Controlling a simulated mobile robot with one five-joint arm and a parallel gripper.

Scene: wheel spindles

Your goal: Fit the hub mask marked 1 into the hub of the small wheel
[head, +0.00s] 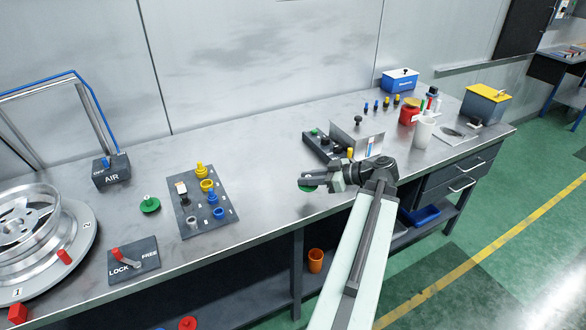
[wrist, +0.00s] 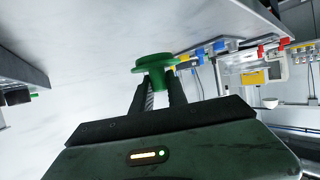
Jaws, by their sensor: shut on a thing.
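My gripper (head: 308,179) is shut on a green disc-shaped piece with a short stem (wrist: 155,64), above the middle of the bench. The piece shows in part below the fingers in the head view (head: 305,189). In the wrist view the fingertips (wrist: 157,92) pinch its stem. I cannot read any mark on it. Another green round piece with a knob (head: 149,204) sits on the bench further left. A silver spoked wheel (head: 54,222) lies on a round plate (head: 87,243) at the far left; its left part is cut off. I cannot tell whether it is the small wheel.
A dark board with yellow and blue fittings (head: 228,224), a LOCK/FREE lever panel (head: 146,268) and an AIR box (head: 112,172) stand between gripper and wheel. A dark block with a metal plate (head: 344,139) is behind the gripper.

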